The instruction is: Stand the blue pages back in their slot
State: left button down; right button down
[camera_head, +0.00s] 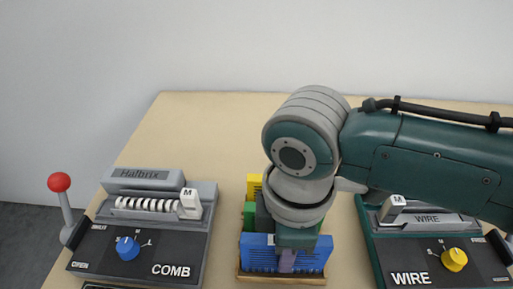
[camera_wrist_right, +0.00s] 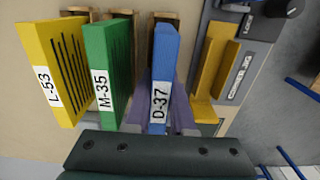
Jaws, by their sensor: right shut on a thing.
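The blue pages (camera_head: 314,256), labelled D-37, stand upright at the front of the wooden rack (camera_head: 283,281). They also show in the right wrist view (camera_wrist_right: 166,60). My right gripper (camera_head: 286,262) comes down from above, its purple fingers shut on both sides of the blue pages. Green pages (camera_wrist_right: 108,62), labelled M-35, and yellow pages (camera_wrist_right: 62,65), labelled L-53, stand beside them in the rack, clear of the fingers. The bottom edge of the blue pages is hard to see, so I cannot tell whether they rest fully in a slot. My left gripper is out of view.
The COMB machine (camera_head: 185,268) stands left of the rack, with a red-knobbed lever (camera_head: 60,182). The WIRE machine (camera_head: 410,278) stands to the right. A yellow bracket (camera_wrist_right: 205,85) is near the blue pages in the wrist view. The tabletop (camera_head: 215,125) behind is clear.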

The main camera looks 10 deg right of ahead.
jog(key=shift+f+b, duration=0.45)
jog(key=shift+f, duration=0.2)
jog(key=c, duration=1)
grip_release()
jog(key=shift+c, duration=0.2)
jog(key=shift+r, duration=0.2)
notch_tip(320, 180, up, 11)
jog(key=p, duration=1.2)
jog(key=shift+f, duration=0.15)
